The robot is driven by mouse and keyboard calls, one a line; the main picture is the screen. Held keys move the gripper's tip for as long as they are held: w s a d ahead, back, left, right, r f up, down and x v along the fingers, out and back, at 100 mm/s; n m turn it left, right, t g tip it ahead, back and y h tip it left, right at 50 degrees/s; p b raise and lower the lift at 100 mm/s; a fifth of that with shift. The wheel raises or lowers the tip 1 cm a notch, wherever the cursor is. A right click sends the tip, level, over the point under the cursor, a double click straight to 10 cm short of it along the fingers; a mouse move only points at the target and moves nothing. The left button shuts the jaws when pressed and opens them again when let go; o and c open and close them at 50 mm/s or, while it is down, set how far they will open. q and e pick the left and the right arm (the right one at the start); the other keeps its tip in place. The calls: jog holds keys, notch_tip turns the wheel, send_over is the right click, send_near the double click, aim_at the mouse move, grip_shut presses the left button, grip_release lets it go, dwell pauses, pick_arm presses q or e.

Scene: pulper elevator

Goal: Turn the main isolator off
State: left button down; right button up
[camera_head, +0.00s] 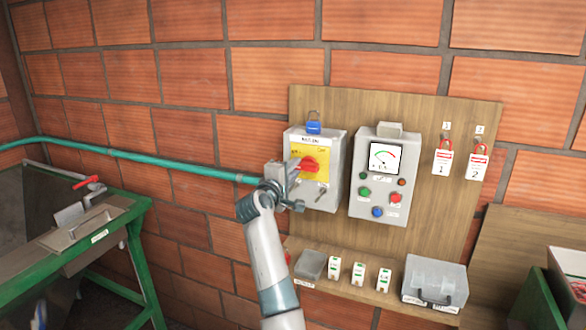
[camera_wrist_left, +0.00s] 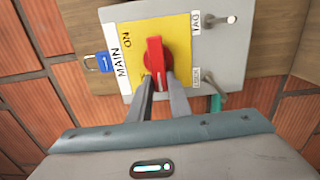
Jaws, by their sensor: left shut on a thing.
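The main isolator is a grey box (camera_head: 331,145) on the wooden board, with a yellow plate (camera_head: 310,151) and a red rotary handle (camera_head: 309,165). A blue padlock (camera_head: 314,128) is at its top. My left gripper (camera_head: 297,170) reaches the handle from the left. In the left wrist view, my fingers (camera_wrist_left: 160,82) are shut on the lower end of the red handle (camera_wrist_left: 154,55), one on each side. The handle stands lengthwise up that picture, beside the word ON. The handle's lower end is partly hidden between the fingers. My right gripper is out of view.
A grey panel with a meter and coloured buttons (camera_head: 379,177) is right of the isolator. Tags 1 (camera_head: 442,160) and 2 (camera_head: 476,165) hang further right. A shelf below holds small boxes and a clear case (camera_head: 435,281). A green pipe (camera_head: 150,159) runs along the left wall.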

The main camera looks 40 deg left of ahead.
pick_arm(q)
jog(key=shift+w+d+r, duration=0.1)
jog(key=shift+d+r, duration=0.1)
jog(key=shift+r, duration=0.05)
